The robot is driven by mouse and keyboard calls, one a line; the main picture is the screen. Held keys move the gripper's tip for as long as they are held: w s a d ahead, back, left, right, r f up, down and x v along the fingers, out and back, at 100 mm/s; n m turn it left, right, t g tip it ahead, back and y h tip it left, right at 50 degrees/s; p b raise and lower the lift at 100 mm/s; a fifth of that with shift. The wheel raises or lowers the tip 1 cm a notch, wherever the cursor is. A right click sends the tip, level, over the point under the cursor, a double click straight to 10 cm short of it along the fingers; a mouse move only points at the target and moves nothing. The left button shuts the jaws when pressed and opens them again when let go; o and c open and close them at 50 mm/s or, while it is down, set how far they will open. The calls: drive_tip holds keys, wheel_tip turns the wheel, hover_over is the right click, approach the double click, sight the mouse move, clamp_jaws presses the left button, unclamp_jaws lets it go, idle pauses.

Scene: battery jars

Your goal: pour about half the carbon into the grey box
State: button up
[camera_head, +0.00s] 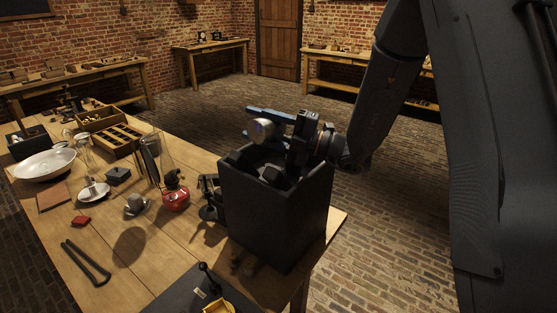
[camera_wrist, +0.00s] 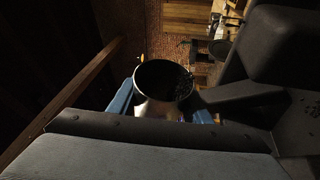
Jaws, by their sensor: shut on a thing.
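My gripper (camera_head: 272,124) is shut on a small pale, shiny cup (camera_head: 263,131), with blue fingers on both sides. The cup looks strongly tilted, just above the open top of a tall dark grey box (camera_head: 265,217). In the wrist view my gripper (camera_wrist: 162,105) holds the cup (camera_wrist: 156,108) with its round mouth in sight. The inside is dark, with black grains, likely the carbon, along its right side. No falling stream shows. Dark blocky shapes show within the box's opening; I cannot tell what they are. The box's floor is hidden.
The box stands at the table's (camera_head: 160,262) right corner. A wooden compartment tray (camera_head: 112,140) lies farther back.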

sight(249, 132)
drive_tip(key=shift+s+a+f+n+g+h+b, duration=0.2)
drive_tip(key=shift+f+n+g+h+b, duration=0.15)
drive_tip(key=shift+n+b, duration=0.8)
drive_tip(key=shift+s+a+f+n+g+h+b, duration=0.2)
drive_tip(key=shift+f+n+b, duration=0.25)
drive_tip(key=shift+n+b, duration=0.7)
drive_tip(key=shift+s+a+r+n+h+b, duration=0.5)
drive_tip(key=shift+s+b, duration=0.15)
drive_tip(key=shift+b, duration=0.3)
drive_tip(key=shift+f+n+g+p, duration=0.25)
drive_tip(key=shift+n+p, duration=0.15)
drive_tip(key=shift+r+n+h+p, duration=0.35)
drive_tip(key=shift+n+h+p, duration=0.2)
drive_tip(key=shift+n+p, duration=0.35)
drive_tip(key=shift+s+f+n+h, duration=0.1)
drive_tip(key=shift+f+n+h, duration=0.45)
drive_tip(key=shift+n, duration=0.35)
drive_tip(key=shift+a+r+n, duration=0.15)
drive_tip(key=shift+r+n, duration=0.15)
drive_tip(key=shift+n, duration=0.1)
drive_tip(key=s+a+n+t+h+b, duration=0.1)
drive_tip(key=n+b, duration=0.1)
drive_tip(key=s+a+n+t+h+b, duration=0.1)
drive_tip(key=s+n+h+b, duration=0.1)
drive_tip(key=shift+a+f+n, duration=0.1)
drive_tip(key=shift+a+n, duration=0.2)
drive_tip(key=shift+n, duration=0.1)
drive_tip(key=shift+s+a+b, duration=0.1)
drive_tip(key=shift+s+b, duration=0.1)
drive_tip(key=shift+b, duration=0.2)
